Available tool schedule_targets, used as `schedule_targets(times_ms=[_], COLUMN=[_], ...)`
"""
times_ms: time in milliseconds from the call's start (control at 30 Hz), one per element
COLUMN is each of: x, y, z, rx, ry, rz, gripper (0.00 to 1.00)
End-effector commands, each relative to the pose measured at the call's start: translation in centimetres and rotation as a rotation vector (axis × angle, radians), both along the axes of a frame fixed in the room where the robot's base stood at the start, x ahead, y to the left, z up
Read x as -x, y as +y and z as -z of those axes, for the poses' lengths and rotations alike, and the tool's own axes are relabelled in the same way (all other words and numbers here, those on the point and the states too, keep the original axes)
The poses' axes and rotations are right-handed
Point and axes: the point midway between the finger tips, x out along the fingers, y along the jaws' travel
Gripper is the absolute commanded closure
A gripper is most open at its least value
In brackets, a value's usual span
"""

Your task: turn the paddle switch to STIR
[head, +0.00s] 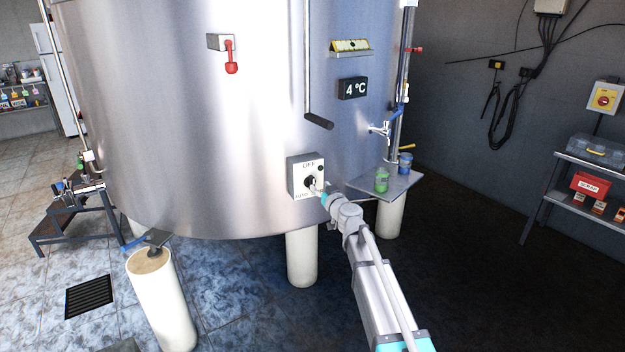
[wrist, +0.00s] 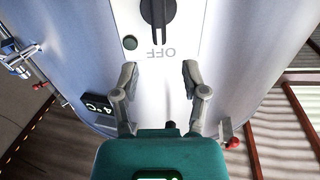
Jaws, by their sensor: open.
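The paddle switch is a black knob (wrist: 158,14) on a pale switch box (head: 294,178) on the front of the steel tank. In the wrist view the picture is upside down, and the paddle stands upright, in line with the OFF label (wrist: 161,53). The head view also shows AUTO at the box's lower left; I cannot make out a STIR label. My gripper (wrist: 159,72) is open, its two fingers apart and empty in front of the box. The paddle lies beyond the fingertips, apart from them. In the head view my gripper (head: 320,190) partly covers the box's lower right.
A small shelf (head: 372,189) with a green cup (head: 382,180) and a blue cup (head: 405,163) is right of the box. A black-handled pipe (head: 319,121) hangs above, near the 4 °C display (head: 353,88). A red-handled lever (head: 231,58) is at upper left.

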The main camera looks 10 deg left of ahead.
Motion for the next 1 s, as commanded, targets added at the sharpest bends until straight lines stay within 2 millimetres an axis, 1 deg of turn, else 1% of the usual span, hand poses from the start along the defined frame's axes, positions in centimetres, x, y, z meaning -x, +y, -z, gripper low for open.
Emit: schedule_targets(times_ms=[33,100,300,400,600,933,967,1000], x=[-1.1,-2.0,-4.1,-4.9,-5.6,-5.7,-5.7,-5.7], y=[0.6,1.2,2.8,3.4,3.9,4.0,3.9,3.9], z=[0.0,0.0,0.0,0.0,0.0,0.0,0.0,0.0], rx=[0.000,0.000,0.000,0.000,0.000,0.000,0.000,0.000], ry=[0.000,0.000,0.000,0.000,0.000,0.000,0.000,0.000], rz=[0.000,0.000,-0.001,-0.001,0.000,0.000,0.000,0.000], gripper=[0.43,0.43,0.43,0.43,0.43,0.43,0.47,0.54])
